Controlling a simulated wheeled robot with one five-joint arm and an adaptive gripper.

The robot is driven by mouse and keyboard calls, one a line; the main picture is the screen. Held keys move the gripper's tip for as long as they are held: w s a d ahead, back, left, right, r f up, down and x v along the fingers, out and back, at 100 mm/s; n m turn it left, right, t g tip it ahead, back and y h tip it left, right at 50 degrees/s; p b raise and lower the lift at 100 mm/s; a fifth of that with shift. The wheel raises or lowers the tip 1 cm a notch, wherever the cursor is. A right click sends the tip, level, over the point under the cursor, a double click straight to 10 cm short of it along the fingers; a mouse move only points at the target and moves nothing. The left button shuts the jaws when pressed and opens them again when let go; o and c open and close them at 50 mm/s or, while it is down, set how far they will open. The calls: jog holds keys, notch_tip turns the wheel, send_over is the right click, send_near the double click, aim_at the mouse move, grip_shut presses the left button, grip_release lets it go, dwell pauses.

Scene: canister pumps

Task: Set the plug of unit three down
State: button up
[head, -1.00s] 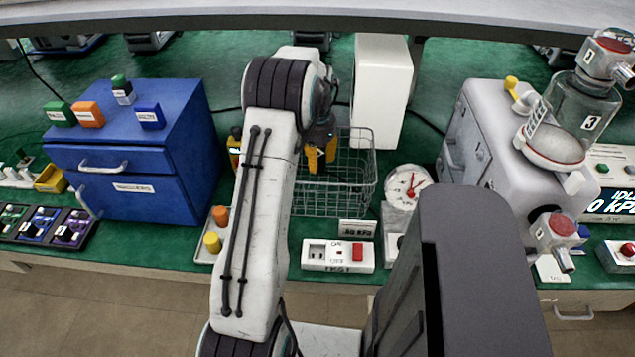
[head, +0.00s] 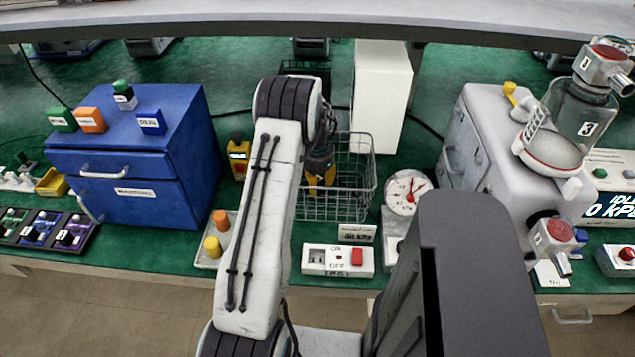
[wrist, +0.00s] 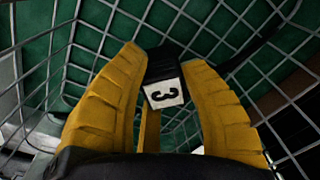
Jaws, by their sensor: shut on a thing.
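The plug of unit three (wrist: 163,84) is a black plug with a white face marked 3, seen in the wrist view. My gripper (wrist: 165,85) has yellow fingers shut on it, one on each side. In the head view my gripper (head: 318,182) is at the wire basket (head: 345,212), partly hidden by my arm. The wrist view shows the basket's wire mesh around the fingers and green bench beyond it. I cannot tell whether the plug touches the basket floor. Unit three (head: 500,165) is the grey pump at the right, with a glass canister (head: 580,115) labelled 3.
A white box (head: 381,95) stands behind the basket. A dial gauge (head: 407,190) is to its right. A socket strip with a red switch (head: 338,260) lies in front. The blue drawer cabinet (head: 135,165) and a small yellow device (head: 238,155) stand at the left.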

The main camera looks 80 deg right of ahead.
jog(key=shift+f, duration=0.1)
jog(key=o, duration=1.2)
notch_tip(320, 180, up, 12)
jog(key=shift+a, duration=0.35)
dwell(0.4)
